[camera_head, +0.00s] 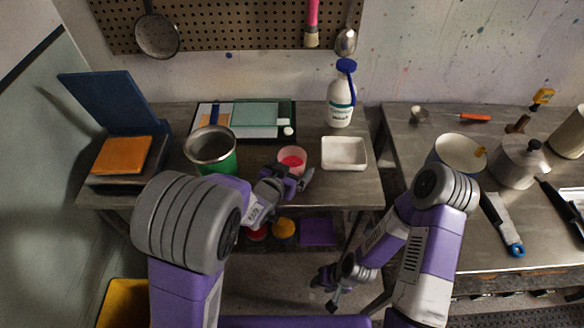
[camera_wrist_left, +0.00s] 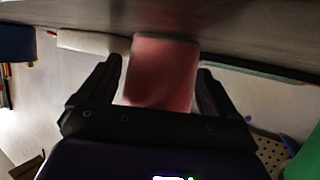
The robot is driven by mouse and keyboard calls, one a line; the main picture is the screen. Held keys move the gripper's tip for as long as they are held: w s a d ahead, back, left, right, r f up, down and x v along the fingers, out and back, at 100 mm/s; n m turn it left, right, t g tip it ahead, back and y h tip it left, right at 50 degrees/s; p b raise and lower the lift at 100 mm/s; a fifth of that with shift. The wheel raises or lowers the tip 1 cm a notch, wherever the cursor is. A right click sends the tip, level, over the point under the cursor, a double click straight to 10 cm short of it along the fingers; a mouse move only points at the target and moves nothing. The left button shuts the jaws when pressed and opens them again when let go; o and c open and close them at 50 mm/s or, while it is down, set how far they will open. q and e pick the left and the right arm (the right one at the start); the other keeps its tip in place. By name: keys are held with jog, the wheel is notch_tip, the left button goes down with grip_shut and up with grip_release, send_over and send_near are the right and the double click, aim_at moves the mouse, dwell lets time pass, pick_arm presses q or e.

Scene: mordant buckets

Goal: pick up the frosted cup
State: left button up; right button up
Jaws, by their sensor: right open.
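The frosted cup (camera_head: 291,156) is small, translucent and pink, with red showing inside. It stands upright near the front edge of the left table. My left gripper (camera_head: 291,179) is at the near side of the cup. In the left wrist view the cup (camera_wrist_left: 161,72) lies between the two fingers of my left gripper (camera_wrist_left: 160,78), with narrow gaps at its sides. The fingers look open around it, not pressed on it. My right gripper (camera_head: 326,289) is open and empty, low in front of the tables.
A green metal bucket (camera_head: 222,166) stands left of the cup, and a white tray (camera_head: 344,153) is close on its right. A white bottle (camera_head: 341,101) with a blue top and a framed board (camera_head: 284,112) are behind. A second table (camera_head: 420,140) holds pots and tools.

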pick_arm(q)
jog(key=c, duration=1)
jog(key=shift+r, duration=0.1)
